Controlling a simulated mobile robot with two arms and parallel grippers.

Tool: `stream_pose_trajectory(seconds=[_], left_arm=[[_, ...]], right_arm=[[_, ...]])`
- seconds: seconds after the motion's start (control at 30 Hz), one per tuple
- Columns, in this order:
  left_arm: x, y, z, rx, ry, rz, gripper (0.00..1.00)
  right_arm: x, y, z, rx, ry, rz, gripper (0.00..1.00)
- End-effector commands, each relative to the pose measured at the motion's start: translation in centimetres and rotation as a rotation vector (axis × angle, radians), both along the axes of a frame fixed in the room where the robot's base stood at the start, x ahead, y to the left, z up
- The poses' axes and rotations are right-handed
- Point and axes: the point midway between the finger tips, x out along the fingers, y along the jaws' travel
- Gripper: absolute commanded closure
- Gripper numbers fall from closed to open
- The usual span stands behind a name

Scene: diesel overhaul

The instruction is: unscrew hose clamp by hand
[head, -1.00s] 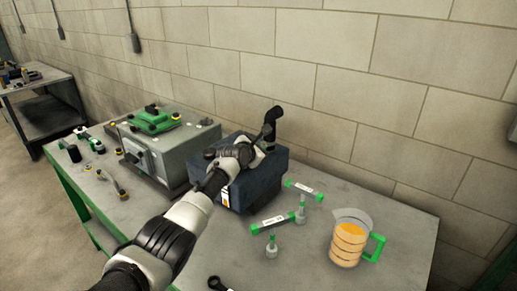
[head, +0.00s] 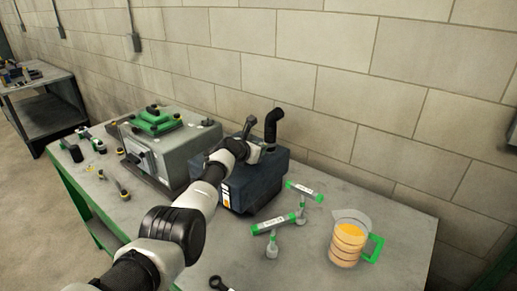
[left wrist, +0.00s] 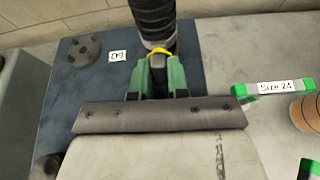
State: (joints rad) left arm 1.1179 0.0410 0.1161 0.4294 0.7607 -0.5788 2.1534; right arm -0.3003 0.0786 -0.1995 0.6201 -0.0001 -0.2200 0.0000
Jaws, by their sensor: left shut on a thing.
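A black elbow hose (head: 273,124) stands up from the dark blue block (head: 262,185) on the bench. It also shows in the left wrist view (left wrist: 152,18), with a yellow ring (left wrist: 161,51) around its lower end. My left gripper (left wrist: 156,78) has its green fingers closed around a small dark piece just below this ring, which appears to be part of the hose clamp. In the head view the left gripper is at the hose's base, mostly hidden by my own wrist. My right gripper is in neither view.
A grey box with a green part (head: 155,122) stands left of the blue block. A black ring-ended tool (head: 217,283) lies at the front. The wall is close behind.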

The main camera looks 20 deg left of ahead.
Motion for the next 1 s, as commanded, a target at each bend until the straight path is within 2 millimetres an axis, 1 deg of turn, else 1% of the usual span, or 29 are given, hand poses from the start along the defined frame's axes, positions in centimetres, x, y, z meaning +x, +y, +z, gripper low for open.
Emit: stream_pose_trajectory(seconds=[0.1, 0.3, 0.5, 0.87, 0.9, 0.97, 1.0], left_arm=[[0.05, 0.00, 0.00, -0.069, 0.027, -0.001, 1.00], [0.08, 0.07, 0.02, -0.142, 0.056, -0.001, 1.00], [0.07, 0.10, 0.00, -0.175, 0.071, 0.000, 1.00], [0.09, 0.12, 0.06, -0.177, 0.072, 0.000, 1.00], [0.09, 0.12, 0.06, -0.177, 0.072, 0.000, 0.83], [0.09, 0.13, 0.06, -0.177, 0.072, 0.000, 0.74], [0.09, 0.13, 0.06, -0.177, 0.072, 0.000, 0.68]], right_arm=[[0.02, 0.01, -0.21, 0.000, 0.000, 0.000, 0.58], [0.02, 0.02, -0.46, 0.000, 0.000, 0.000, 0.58], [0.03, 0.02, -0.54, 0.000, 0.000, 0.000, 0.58], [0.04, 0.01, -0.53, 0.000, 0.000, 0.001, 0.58], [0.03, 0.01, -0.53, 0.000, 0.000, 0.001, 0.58], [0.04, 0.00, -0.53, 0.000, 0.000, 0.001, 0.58], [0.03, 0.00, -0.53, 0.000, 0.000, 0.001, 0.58]])
